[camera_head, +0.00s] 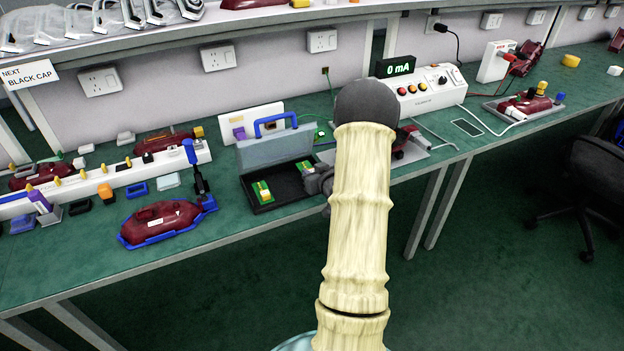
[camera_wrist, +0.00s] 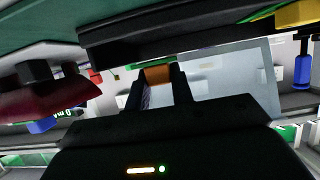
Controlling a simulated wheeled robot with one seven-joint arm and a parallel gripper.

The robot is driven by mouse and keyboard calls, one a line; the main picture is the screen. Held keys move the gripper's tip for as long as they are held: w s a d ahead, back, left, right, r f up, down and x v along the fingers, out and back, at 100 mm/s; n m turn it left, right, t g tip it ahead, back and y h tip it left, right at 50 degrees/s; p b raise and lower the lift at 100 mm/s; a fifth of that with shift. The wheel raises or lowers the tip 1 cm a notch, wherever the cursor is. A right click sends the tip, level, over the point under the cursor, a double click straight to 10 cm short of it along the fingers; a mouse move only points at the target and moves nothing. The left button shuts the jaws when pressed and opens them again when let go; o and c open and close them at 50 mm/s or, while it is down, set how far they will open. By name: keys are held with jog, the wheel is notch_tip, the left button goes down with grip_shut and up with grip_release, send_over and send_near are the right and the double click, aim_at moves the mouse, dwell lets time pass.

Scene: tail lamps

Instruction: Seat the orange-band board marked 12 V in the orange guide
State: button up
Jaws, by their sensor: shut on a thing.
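My gripper (camera_wrist: 158,82) is shut on a small piece with an orange face, which looks like the orange-band board (camera_wrist: 158,74). Its 12 V mark is not readable. I cannot pick out the orange guide in either view. A dark red lamp housing (camera_head: 405,143) stands right of my arm, partly hidden, and a dark red body (camera_wrist: 45,100) shows at left in the wrist view.
The open black case (camera_head: 283,202) has a grey lid and holds green boards with yellow bands (camera_head: 262,192). A 0 mA meter (camera_head: 425,90) stands behind my arm. Left are a red lamp in a blue frame (camera_head: 160,222) and a white strip (camera_head: 110,180). Green bench shows in front.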

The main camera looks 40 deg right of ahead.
jog(key=shift+w+f, duration=0.15)
jog(key=shift+f, duration=1.25)
jog(key=shift+d, duration=0.1)
jog(key=shift+f, duration=0.2)
jog(key=o, duration=1)
jog(key=v, duration=1.1)
jog(key=a+v, duration=0.1)
jog(key=v, duration=0.5)
jog(key=shift+a, duration=0.1)
